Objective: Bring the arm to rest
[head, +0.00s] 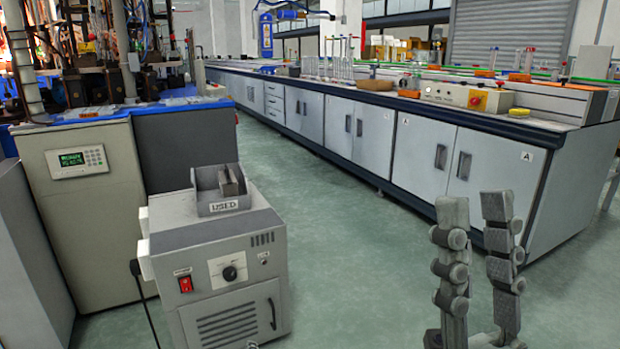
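My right gripper (475,209) stands upright at the lower right of the head view, with its two grey fingers pointing up. The fingers are apart and nothing shows between them. Behind the fingertips is the front of the long lab bench; the gripper appears clear of it. I cannot make out my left gripper in this view.
A grey machine (228,266) with a red switch, a dial and a tray labelled "USED" (222,190) stands at lower left. Behind it is a beige cabinet (82,215) with a keypad. The long bench (425,160) carries glassware and a control box (466,95). Green floor (345,240) between is clear.

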